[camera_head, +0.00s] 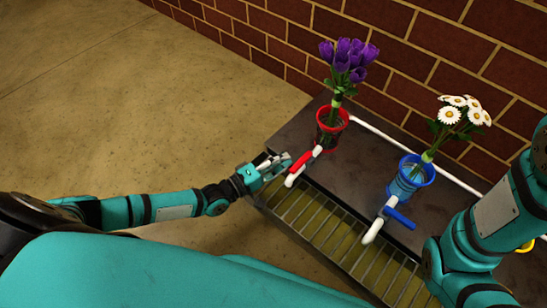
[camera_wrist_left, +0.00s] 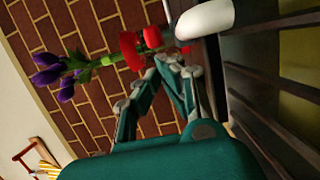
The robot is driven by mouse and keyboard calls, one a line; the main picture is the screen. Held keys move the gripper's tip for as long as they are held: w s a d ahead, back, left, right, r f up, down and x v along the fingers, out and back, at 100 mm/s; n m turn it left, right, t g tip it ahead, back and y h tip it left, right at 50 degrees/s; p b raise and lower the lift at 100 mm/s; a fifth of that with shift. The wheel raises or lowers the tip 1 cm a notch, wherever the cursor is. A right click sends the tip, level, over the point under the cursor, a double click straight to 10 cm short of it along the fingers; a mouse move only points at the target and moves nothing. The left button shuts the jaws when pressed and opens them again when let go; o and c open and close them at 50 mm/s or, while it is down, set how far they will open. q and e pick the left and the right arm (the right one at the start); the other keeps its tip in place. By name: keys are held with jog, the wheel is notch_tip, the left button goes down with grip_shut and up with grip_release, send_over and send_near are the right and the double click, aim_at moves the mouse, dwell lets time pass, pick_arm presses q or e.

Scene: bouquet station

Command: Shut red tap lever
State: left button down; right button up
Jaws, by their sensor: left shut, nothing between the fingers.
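The red tap lever (camera_head: 301,161) sits on a white tap (camera_head: 291,181) at the left end of the dark counter, in front of the red vase. In the head view the lever lies roughly along the white spout. My left gripper (camera_head: 284,161) is shut and empty, its fingertips close beside the lever's left side. The left wrist view shows the red lever (camera_wrist_left: 152,37) and white spout (camera_wrist_left: 204,20) just beyond the fingertips (camera_wrist_left: 174,58). I cannot tell whether they touch. My right arm shows at the right, but its gripper is out of view.
The red vase (camera_head: 331,129) holds purple tulips (camera_head: 349,60). A blue vase (camera_head: 410,178) holds white daisies (camera_head: 463,111); its tap has a blue lever (camera_head: 399,217) turned crosswise. A grated drain (camera_head: 330,225) runs along the counter front (camera_head: 355,160). A brick wall (camera_head: 420,55) stands behind.

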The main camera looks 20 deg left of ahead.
pick_arm(q)
jog(key=shift+d, duration=0.1)
dwell(0.3)
jog(key=shift+s+d+r+n+p, duration=0.1)
jog(key=shift+s+n+p, duration=0.15)
jog(key=shift+p, duration=0.3)
jog(key=shift+t+y, duration=0.3)
jog(key=shift+y, duration=0.2)
jog(key=shift+s+d+n+p, duration=0.1)
jog(key=shift+d+n+p, duration=0.05)
jog(key=shift+n+p, duration=0.15)
